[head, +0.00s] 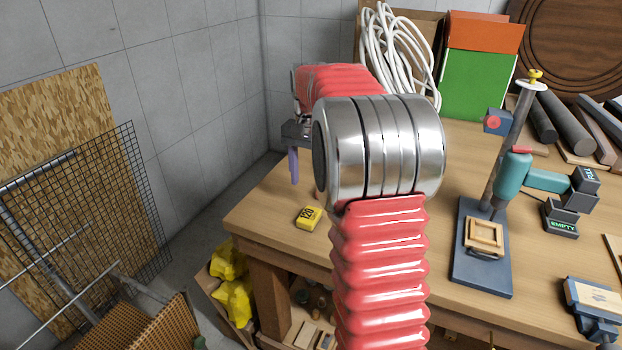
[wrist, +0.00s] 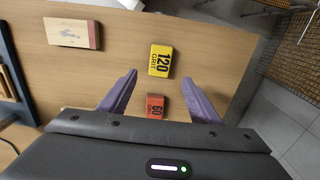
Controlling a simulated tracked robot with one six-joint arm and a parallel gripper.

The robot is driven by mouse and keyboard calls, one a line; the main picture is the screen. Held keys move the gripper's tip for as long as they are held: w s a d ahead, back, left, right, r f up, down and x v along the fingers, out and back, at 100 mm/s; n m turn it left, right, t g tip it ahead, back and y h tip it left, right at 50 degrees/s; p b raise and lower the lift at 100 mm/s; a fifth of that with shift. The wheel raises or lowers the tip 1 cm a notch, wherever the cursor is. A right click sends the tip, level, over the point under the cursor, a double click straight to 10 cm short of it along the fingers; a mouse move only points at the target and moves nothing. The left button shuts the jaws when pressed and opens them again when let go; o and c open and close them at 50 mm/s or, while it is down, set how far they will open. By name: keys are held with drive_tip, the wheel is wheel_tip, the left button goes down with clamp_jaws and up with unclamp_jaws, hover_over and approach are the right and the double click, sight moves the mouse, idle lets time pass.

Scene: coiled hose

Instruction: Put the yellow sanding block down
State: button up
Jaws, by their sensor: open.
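The yellow sanding block (head: 309,217), marked 120, lies flat on the wooden bench near its front left edge. In the wrist view the yellow block (wrist: 160,60) lies just past my purple fingertips, with nothing gripping it. My gripper (wrist: 159,75) is open and empty, its fingers spread wide. In the head view one purple finger of my gripper (head: 293,166) shows beyond the yellow block, seemingly above the bench; the other is hidden. A red block (wrist: 155,106) marked 60 lies between my fingers in the wrist view; it is hidden in the head view.
A drill stand (head: 483,250) stands at the right, with a coiled white hose (head: 397,45) at the back. A wooden block (wrist: 73,33) lies on the bench in the wrist view. The floor drops away past the bench edge.

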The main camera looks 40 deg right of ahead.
drive_tip(key=s+a+r+n+t, duration=0.1)
drive_tip(key=s+a+r+n, duration=0.2)
drive_tip(key=s+a, duration=0.35)
drive_tip(key=s+a+r+n+t, duration=0.2)
drive_tip(key=s+a+r+n, duration=0.15)
drive_tip(key=a, duration=0.55)
drive_tip(key=s+a+f+n+t, duration=0.1)
drive_tip(key=s+a+f+n, duration=0.1)
drive_tip(key=s+a, duration=0.3)
drive_tip(key=s+a+f+n+t, duration=0.1)
drive_tip(key=s+a+f+n, duration=0.1)
drive_tip(key=s+a, duration=0.3)
drive_tip(key=s+n, duration=0.1)
drive_tip(key=s, duration=0.3)
drive_tip(key=shift+s+f+t, duration=0.3)
drive_tip(key=shift+f, duration=0.05)
drive_tip(key=shift+a+n, duration=0.1)
drive_tip(key=shift+n, duration=0.15)
